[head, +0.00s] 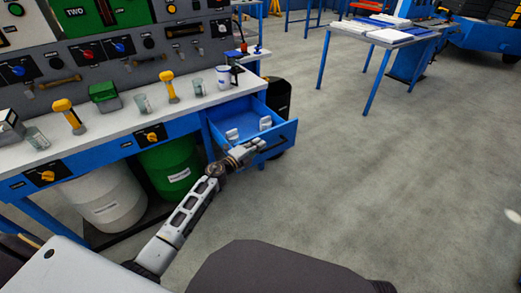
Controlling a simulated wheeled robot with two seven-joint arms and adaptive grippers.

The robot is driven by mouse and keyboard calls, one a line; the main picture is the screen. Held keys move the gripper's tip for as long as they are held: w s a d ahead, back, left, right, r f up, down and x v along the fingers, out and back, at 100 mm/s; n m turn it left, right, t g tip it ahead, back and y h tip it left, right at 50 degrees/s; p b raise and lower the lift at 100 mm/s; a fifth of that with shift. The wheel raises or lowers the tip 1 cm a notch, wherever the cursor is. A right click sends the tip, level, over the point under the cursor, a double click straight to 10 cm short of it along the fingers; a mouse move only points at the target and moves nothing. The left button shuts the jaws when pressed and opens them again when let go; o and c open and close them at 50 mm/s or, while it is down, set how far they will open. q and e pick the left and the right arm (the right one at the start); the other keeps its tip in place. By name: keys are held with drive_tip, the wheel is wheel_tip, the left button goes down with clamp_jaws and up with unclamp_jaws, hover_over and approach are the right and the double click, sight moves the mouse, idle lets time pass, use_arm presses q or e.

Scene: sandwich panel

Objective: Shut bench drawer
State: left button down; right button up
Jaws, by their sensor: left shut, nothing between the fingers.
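The blue bench drawer (279,118) stands open, pulled out from under the right end of the workbench (190,103). A few small pale items lie inside it. A dark handle (286,141) runs along its front. My left gripper (258,147) is shut and empty at the drawer's front, near its left corner and the handle. It hides part of the drawer front, and I cannot tell whether it touches. My right gripper is not in view.
A green drum (172,168) and a white drum (103,200) stand under the bench, left of the drawer. Glasses and a white mug (223,77) stand on the bench top. A blue-legged table (388,35) stands at the back right. The grey floor right of the drawer is clear.

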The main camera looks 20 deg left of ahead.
use_arm(q)
drive_tip(key=shift+w+a, duration=0.15)
drive_tip(key=shift+a, duration=0.05)
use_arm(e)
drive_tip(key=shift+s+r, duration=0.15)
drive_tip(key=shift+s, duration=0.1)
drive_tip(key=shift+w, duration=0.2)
